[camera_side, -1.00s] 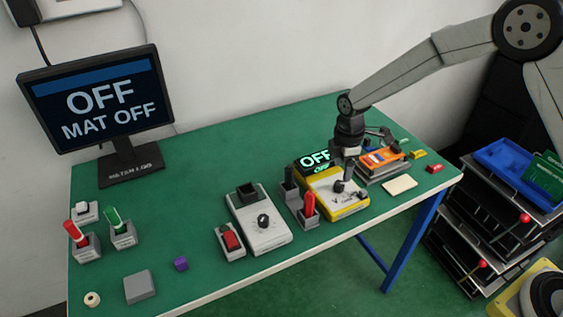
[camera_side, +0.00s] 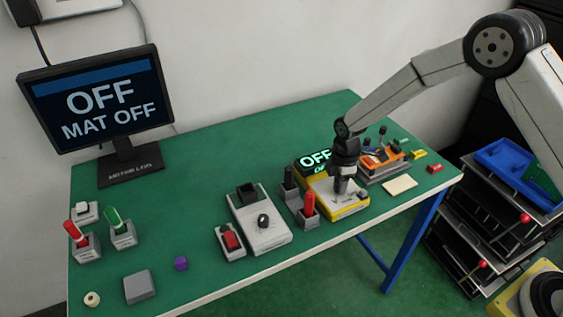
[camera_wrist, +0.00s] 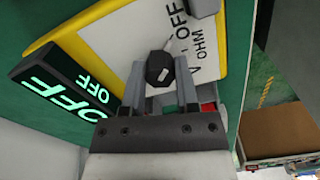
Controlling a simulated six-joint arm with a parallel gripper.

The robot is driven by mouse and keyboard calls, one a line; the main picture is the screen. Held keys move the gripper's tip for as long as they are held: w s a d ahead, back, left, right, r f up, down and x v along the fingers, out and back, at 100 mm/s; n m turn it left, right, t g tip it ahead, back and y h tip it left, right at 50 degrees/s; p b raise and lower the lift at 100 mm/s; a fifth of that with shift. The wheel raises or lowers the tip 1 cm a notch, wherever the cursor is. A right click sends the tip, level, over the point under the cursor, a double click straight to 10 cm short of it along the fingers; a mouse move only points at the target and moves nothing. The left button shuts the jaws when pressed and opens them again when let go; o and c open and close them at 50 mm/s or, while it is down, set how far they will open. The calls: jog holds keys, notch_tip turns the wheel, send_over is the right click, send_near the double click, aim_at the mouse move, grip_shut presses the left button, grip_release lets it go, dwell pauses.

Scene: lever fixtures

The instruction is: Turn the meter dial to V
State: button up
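The meter is a yellow-edged box with a white face (camera_side: 327,207), near the right of the green table. Its display (camera_side: 314,158) reads OFF; it also shows in the wrist view (camera_wrist: 60,88). The dark dial knob (camera_wrist: 159,68) stands on the white face. Printed labels OFF, V and OHM lie to its right in the wrist view. My gripper (camera_side: 342,192) points down over the meter. In the wrist view its two fingers (camera_wrist: 161,80) flank the knob, one on each side, very near or touching. Whether they grip it is unclear. The side view hides the knob behind the fingers.
Left of the meter stand a red-handled lever fixture (camera_side: 309,205), a grey box with a knob (camera_side: 270,237) and a red rocker switch (camera_side: 230,242). An orange device (camera_side: 385,158) stands close behind to the right. The monitor (camera_side: 100,100) reads OFF, MAT OFF. The left-middle table is clear.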

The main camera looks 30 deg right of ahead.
grip_shut()
jog(key=shift+m, duration=0.5)
jog(key=m, duration=0.2)
jog(key=shift+m, duration=0.4)
jog(key=m, duration=0.3)
jog(key=shift+m, duration=0.3)
jog(key=m, duration=1)
jog(key=shift+a+m, duration=0.1)
jog(key=shift+m, duration=0.2)
jog(key=shift+w+r, duration=0.1)
